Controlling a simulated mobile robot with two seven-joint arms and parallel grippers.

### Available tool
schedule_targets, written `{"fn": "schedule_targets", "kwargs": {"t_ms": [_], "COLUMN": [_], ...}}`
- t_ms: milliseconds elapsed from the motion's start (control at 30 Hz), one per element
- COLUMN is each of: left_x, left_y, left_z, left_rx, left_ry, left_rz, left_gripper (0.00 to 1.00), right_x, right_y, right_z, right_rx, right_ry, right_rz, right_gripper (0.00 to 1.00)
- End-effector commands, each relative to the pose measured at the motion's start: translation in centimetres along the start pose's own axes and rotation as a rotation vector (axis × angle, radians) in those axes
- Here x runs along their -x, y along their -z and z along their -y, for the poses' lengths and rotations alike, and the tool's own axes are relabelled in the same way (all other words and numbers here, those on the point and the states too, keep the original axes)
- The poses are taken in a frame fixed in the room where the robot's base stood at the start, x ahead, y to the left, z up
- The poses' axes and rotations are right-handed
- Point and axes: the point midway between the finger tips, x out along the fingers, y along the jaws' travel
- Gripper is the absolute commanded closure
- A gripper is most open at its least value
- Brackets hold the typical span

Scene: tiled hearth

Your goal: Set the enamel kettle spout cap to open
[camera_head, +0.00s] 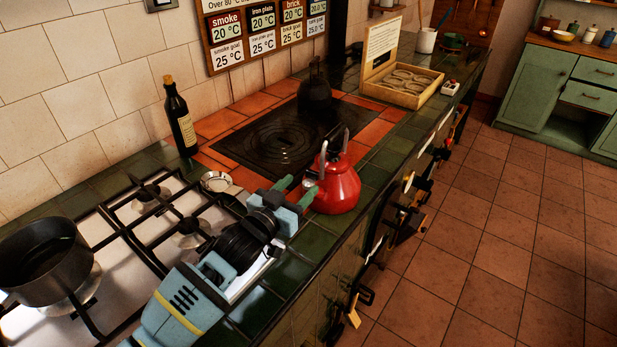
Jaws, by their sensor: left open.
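The red enamel kettle (338,190) stands on the green-tiled counter, at the right front corner of the dark hob plate. Two pale upright handle parts rise from its top. Its spout side faces my left gripper (296,190), and the spout cap is too small and too covered to tell whether it is open or shut. My left gripper comes in from the lower left. Its green-tipped fingers are apart and empty, close to the kettle's left side. I cannot tell whether they touch it. My right gripper is not in view.
A gas hob with black grates (150,225) and a dark pot (45,262) lies at left. A dark bottle (180,120) stands by the wall. A dark glass vessel (315,90) stands behind the black plate (270,140). An open wooden box (405,85) is farther back. The floor at right is clear.

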Motion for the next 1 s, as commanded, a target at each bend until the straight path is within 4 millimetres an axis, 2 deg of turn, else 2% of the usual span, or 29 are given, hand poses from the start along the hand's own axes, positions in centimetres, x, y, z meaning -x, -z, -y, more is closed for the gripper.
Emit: {"fn": "schedule_targets", "kwargs": {"t_ms": [33, 300, 500, 800, 1000], "left_x": [-0.8, -3.8, -4.8, -4.9, -4.9], "left_y": [-0.8, -0.7, -0.3, -0.1, -0.1], "left_z": [-0.1, 0.0, 0.0, 0.0, 0.0], "left_rx": [0.005, 0.002, -0.001, -0.002, -0.002], "left_ry": [0.0, 0.0, 0.0, 0.0, 0.0], "left_rz": [0.007, 0.005, 0.002, 0.0, 0.0], "left_gripper": [0.47, 0.47, 0.47, 0.47, 0.72], "right_x": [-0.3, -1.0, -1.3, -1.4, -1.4], "right_y": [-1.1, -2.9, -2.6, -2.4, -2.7], "right_z": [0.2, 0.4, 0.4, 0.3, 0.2], "right_rx": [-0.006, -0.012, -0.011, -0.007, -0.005], "right_ry": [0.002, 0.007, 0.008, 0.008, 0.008], "right_rz": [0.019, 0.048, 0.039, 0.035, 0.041], "right_gripper": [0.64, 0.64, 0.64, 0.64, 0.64]}}
